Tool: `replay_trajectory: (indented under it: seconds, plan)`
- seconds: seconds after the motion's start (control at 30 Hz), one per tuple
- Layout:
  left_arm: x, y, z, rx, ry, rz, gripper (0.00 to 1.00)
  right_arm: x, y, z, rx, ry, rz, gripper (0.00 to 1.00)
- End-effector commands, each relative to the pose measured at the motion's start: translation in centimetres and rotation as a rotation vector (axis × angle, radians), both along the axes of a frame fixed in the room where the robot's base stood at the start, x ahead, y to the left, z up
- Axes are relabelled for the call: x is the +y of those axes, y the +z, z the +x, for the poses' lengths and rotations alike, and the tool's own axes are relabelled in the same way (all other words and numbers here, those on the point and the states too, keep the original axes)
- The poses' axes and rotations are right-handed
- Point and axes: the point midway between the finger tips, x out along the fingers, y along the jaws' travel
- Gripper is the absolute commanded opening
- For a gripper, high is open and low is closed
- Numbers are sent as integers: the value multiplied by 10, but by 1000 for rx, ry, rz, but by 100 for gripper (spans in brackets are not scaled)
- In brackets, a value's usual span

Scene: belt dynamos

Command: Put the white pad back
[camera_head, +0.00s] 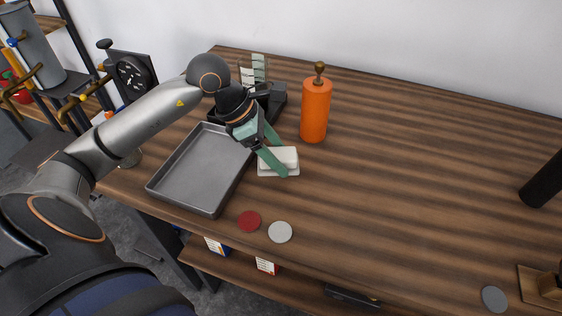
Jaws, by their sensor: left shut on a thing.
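The white pad (289,155) is a small pale block near the middle of the table, just right of the grey tray. My left gripper (279,158) has its green fingers on either side of it and is shut on it. A pale layer shows under the pad's lower edge; I cannot tell whether it is part of the pad or a base, or whether the pad is lifted. The fingers hide part of the pad. My right gripper is not in view.
A grey metal tray (195,172) lies left of the pad. An orange bottle (315,112) stands behind it. A red disc (249,221) and a whitish disc (280,232) lie near the front edge. The table's right middle (420,170) is clear.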

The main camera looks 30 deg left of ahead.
Motion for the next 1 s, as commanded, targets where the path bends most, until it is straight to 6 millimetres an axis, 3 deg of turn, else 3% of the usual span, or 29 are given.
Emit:
replay_trajectory:
  seconds: [0.3,0.73,0.77,1.0]
  plan:
    - [-5,-34,5,2,1,-2,23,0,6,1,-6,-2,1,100]
    - [-4,-43,6,-3,1,2,23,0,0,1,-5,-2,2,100]
    - [-4,-41,6,-1,0,2,71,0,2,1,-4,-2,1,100]
    - [-4,-41,6,-1,0,1,98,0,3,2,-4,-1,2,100]
